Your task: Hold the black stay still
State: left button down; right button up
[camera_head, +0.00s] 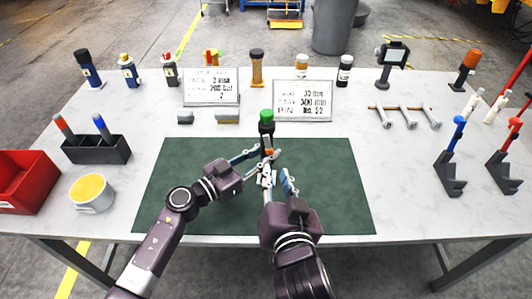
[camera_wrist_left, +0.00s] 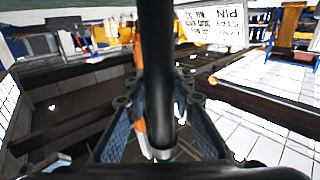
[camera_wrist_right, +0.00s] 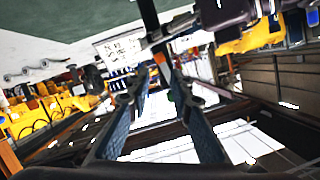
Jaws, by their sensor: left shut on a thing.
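The black stay (camera_head: 266,129) with a green top stands roughly upright over the green mat (camera_head: 180,205) in the head view. My left gripper (camera_head: 265,154) is shut on it below the top. In the left wrist view the black stay (camera_wrist_left: 157,65) runs between the fingers. My right gripper (camera_head: 277,174) is just in front of and below the left one, its fingers apart. In the right wrist view a gap shows between its fingers, with the black stay (camera_wrist_right: 149,18) and an orange part beyond. The stay's lower end is hidden by the grippers.
Two sign boards (camera_head: 211,87) (camera_head: 302,101) stand behind the mat. A black holder (camera_head: 97,151), red bin (camera_head: 24,181) and tin (camera_head: 91,194) are at left. Black stands (camera_head: 449,174) (camera_head: 503,173) and wrenches (camera_head: 405,117) are at right. Much of the mat is free.

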jog(key=shift+a+f+n, duration=0.1)
jog(key=shift+f+n, duration=0.1)
jog(key=shift+n, duration=0.8)
grip_shut()
jog(key=a+f+n, duration=0.1)
jog(key=n, duration=0.7)
jog(key=a+f+n+t+y, duration=0.1)
jog(key=a+n, duration=0.1)
jog(key=n, duration=0.5)
jog(key=a+f+n+t+y, duration=0.1)
jog(key=n, duration=0.7)
jog(key=shift+s+a+f+n, duration=0.15)
jog(key=shift+a+f+n, duration=0.1)
jog(key=shift+n, duration=0.05)
